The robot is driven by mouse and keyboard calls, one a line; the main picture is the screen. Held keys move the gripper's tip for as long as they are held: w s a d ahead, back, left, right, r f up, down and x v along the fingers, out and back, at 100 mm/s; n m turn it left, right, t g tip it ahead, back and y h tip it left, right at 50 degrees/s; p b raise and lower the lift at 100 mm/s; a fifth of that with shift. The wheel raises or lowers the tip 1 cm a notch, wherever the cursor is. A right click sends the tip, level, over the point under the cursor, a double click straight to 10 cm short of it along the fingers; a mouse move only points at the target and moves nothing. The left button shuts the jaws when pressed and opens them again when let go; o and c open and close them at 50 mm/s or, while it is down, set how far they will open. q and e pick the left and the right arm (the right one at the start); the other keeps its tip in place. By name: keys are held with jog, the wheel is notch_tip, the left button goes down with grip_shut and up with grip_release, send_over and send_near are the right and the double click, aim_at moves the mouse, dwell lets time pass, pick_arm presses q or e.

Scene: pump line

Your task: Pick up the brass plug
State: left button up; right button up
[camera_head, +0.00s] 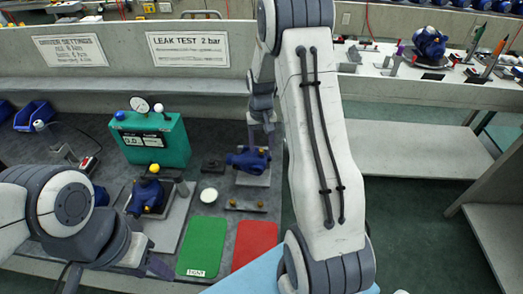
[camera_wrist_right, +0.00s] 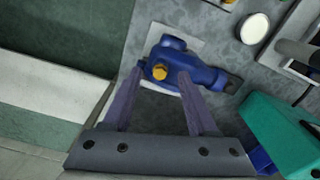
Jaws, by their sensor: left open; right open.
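A blue pump (camera_head: 248,161) lies on a light plate right of the green tester in the head view. It also shows in the right wrist view (camera_wrist_right: 196,72), with a round brass plug (camera_wrist_right: 160,72) on its body. My right gripper (camera_wrist_right: 161,75) is open, its fingers reaching to either side of the plug in that picture; contact cannot be told. In the head view my right gripper (camera_head: 260,128) is above this pump.
A green tester (camera_head: 150,140) with a gauge stands behind the pumps. A small bar (camera_head: 246,206) with brass pieces lies in front of the right pump. A green mat (camera_head: 202,246) and a red mat (camera_head: 255,243) lie nearer. A white round dish (camera_head: 208,195) sits between the pumps.

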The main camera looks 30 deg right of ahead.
aim_at(262, 151)
jog(key=shift+f, duration=0.25)
grip_shut()
jog(key=shift+r, duration=0.15)
jog(key=shift+r, duration=0.25)
jog(key=r, duration=0.4)
jog(key=shift+s+b, duration=0.35)
jog(key=shift+b, duration=0.05)
jog(key=s+r, duration=0.3)
jog(key=s, duration=0.2)
jog(key=s+a+r+b, duration=0.1)
jog(key=s+r, duration=0.2)
jog(key=s, duration=0.3)
jog(key=shift+a+r, duration=0.15)
jog(key=shift+a, duration=0.15)
